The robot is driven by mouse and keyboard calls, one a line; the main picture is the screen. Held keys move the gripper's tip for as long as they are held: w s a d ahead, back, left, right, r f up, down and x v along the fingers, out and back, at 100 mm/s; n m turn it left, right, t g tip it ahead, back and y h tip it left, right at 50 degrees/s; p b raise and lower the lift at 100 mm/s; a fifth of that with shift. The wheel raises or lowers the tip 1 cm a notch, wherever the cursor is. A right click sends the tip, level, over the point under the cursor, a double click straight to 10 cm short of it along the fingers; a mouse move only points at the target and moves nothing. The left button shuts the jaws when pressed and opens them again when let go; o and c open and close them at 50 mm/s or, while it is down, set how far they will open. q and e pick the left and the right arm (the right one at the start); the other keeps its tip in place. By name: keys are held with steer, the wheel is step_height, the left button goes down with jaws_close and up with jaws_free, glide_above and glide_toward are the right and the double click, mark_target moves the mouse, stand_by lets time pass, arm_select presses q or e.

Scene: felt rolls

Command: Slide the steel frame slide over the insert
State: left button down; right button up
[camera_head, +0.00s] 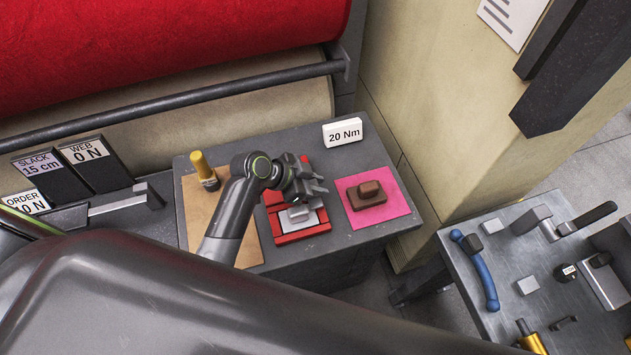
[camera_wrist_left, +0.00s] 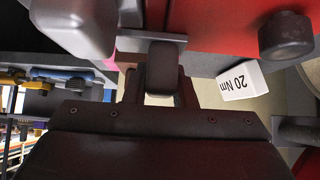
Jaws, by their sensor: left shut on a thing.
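The red fixture (camera_head: 303,238) sits on the grey bench, with a pale insert (camera_head: 316,219) lying in it. A light grey steel piece, seemingly the frame slide (camera_head: 298,214), is at the near end under my left gripper (camera_head: 302,192). The gripper hides much of it, and I cannot tell how far it covers the insert. In the left wrist view, the gripper is shut on a dark grey upright grip (camera_wrist_left: 161,70) below a grey bar (camera_wrist_left: 153,40). Red metal (camera_wrist_left: 215,20) lies right beyond it. My right gripper is not in view.
A pink mat (camera_head: 395,204) with a brown block (camera_head: 366,196) lies right of the fixture. A tan board (camera_head: 196,222) with a yellow-topped tool (camera_head: 203,171) lies left. A "20 Nm" sign (camera_head: 343,133) stands behind. A steel tool table (camera_head: 520,285) is lower right.

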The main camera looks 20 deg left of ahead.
arm_select(q)
steer(key=c, duration=1.5)
jaws_free()
steer(key=shift+s+f, duration=0.15)
steer(key=shift+s, duration=0.05)
steer(key=shift+o, duration=1.1)
steer(key=shift+s+d, duration=0.1)
steer(key=shift+d, duration=0.05)
steer(key=shift+o, duration=0.4)
steer(key=shift+d, duration=0.1)
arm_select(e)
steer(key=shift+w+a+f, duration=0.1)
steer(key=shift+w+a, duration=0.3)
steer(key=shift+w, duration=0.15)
arm_select(q)
steer(key=shift+s+a+r, duration=0.1)
steer(key=shift+a+r, duration=0.4)
steer(key=shift+a, duration=0.1)
steer(key=b+v, duration=0.2)
steer(key=v, duration=1.4)
steer(key=shift+s+b, duration=0.15)
steer(key=shift+b, duration=0.15)
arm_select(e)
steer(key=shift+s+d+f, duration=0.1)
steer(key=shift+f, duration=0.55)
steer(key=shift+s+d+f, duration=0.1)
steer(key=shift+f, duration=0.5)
arm_select(q)
steer(key=shift+d+r, duration=0.1)
steer(key=shift+d, duration=0.05)
